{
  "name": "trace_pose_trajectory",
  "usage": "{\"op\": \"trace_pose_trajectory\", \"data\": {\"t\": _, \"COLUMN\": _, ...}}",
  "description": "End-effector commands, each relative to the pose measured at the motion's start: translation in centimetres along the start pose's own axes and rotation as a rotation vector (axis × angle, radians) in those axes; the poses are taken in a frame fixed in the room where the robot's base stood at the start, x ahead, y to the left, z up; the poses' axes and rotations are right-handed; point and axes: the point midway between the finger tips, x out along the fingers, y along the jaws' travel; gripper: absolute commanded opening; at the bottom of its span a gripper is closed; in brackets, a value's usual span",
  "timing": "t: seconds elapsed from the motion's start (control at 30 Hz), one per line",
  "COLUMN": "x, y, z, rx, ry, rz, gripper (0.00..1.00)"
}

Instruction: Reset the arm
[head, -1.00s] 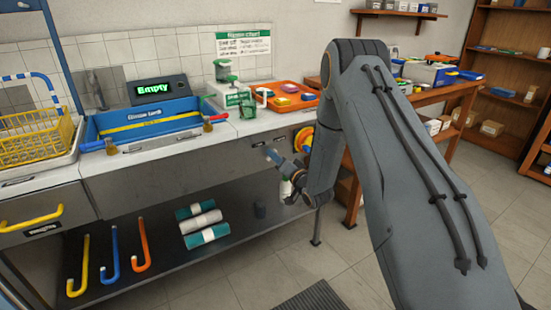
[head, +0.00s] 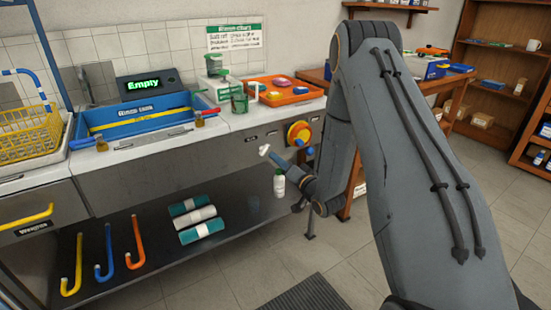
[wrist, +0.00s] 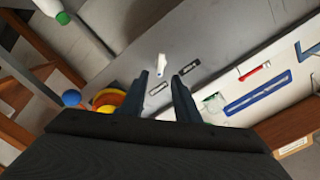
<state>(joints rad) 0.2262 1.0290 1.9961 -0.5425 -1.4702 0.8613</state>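My arm crosses the right half of the head view, bent at a raised elbow, with its wrist low in front of the bench. My gripper (wrist: 160,78) points at the grey bench front. In the wrist view its two dark fingers stand apart, with a clear gap between the tips. A small white piece (wrist: 161,65) shows just beyond the tips; it also shows in the head view (head: 264,150). I cannot tell whether it touches the fingers. In the head view the near finger is partly seen and the other is hidden.
A yellow-orange wheel (head: 299,133) and a blue knob (head: 310,150) stick out close to my wrist. A white bottle with a green part (head: 279,182) is just below the gripper. The lower shelf (head: 160,262) holds rolls and hooks.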

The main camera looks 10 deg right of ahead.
Motion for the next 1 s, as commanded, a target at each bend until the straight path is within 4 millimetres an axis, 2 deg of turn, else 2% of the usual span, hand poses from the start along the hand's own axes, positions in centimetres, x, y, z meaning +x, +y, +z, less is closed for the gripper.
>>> {"op": "trace_pose_trajectory", "data": {"t": 0.37, "x": 0.0, "y": -0.3, "z": -0.2, "rx": -0.013, "ry": -0.009, "rz": 0.015, "gripper": 0.29}}
{"op": "trace_pose_trajectory", "data": {"t": 0.57, "x": -0.5, "y": -1.8, "z": -1.6, "rx": -0.132, "ry": -0.113, "rz": 0.184, "gripper": 0.29}}
{"op": "trace_pose_trajectory", "data": {"t": 0.67, "x": -2.0, "y": -2.9, "z": -2.3, "rx": -0.215, "ry": -0.209, "rz": 0.315, "gripper": 0.29}}
{"op": "trace_pose_trajectory", "data": {"t": 0.77, "x": -4.5, "y": -4.1, "z": -2.8, "rx": -0.285, "ry": -0.317, "rz": 0.438, "gripper": 0.29}}
{"op": "trace_pose_trajectory", "data": {"t": 0.87, "x": -7.9, "y": -5.6, "z": -3.0, "rx": -0.340, "ry": -0.437, "rz": 0.550, "gripper": 0.29}}
{"op": "trace_pose_trajectory", "data": {"t": 1.0, "x": -14.0, "y": -8.4, "z": -2.9, "rx": -0.391, "ry": -0.625, "rz": 0.682, "gripper": 0.29}}
